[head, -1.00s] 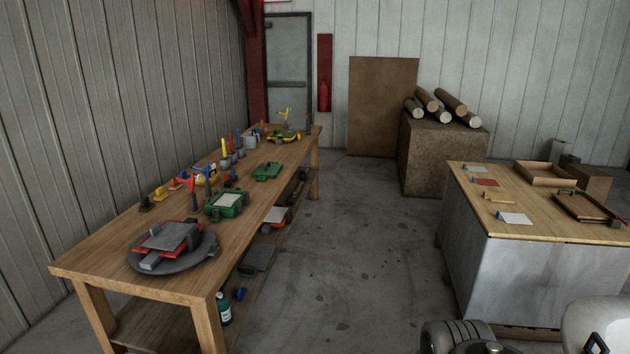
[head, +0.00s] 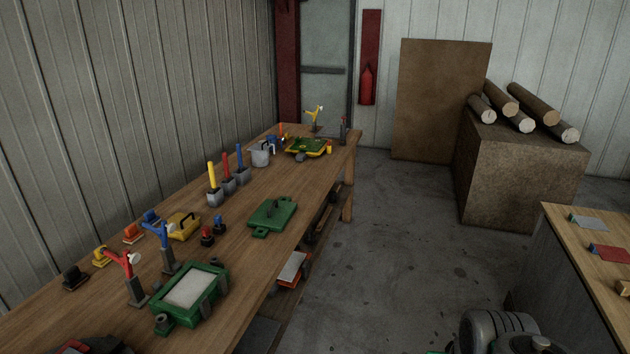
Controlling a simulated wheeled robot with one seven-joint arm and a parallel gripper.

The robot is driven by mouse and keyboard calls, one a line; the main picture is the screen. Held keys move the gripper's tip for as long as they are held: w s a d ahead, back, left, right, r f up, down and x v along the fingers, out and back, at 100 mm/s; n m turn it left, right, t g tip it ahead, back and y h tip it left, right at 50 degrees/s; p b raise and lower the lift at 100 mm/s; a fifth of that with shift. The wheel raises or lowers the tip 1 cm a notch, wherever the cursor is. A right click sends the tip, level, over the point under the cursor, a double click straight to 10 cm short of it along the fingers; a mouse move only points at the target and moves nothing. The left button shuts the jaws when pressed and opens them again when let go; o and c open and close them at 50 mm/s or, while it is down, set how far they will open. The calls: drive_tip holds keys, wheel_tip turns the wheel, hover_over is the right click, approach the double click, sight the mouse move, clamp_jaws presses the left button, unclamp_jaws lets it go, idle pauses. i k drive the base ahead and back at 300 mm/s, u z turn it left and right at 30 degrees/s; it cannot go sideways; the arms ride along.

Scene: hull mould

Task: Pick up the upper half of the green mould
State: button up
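A green plate with a dark handle on top, which looks like the upper half of the green mould (head: 272,215), lies flat on the long wooden bench. Nearer, the green lower half (head: 162,321) lies open on the bench with a pale, flat fill (head: 193,287) inside its frame. The two halves are apart, with bare wood between them. My gripper is not in view; only grey, rounded parts of my arm show at the bottom right.
The wooden bench (head: 235,258) also holds red and blue lamp-like stands (head: 165,248), a yellow handled block (head: 183,225), coloured upright tools (head: 228,180) and a green-yellow mould (head: 307,146) farther back. Clear concrete floor (head: 400,245) lies right of the bench. A second table (head: 580,250) stands at right.

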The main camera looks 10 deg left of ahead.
sight(273, 215)
drive_tip(key=i, duration=3.35)
drive_tip(key=u, duration=4.85)
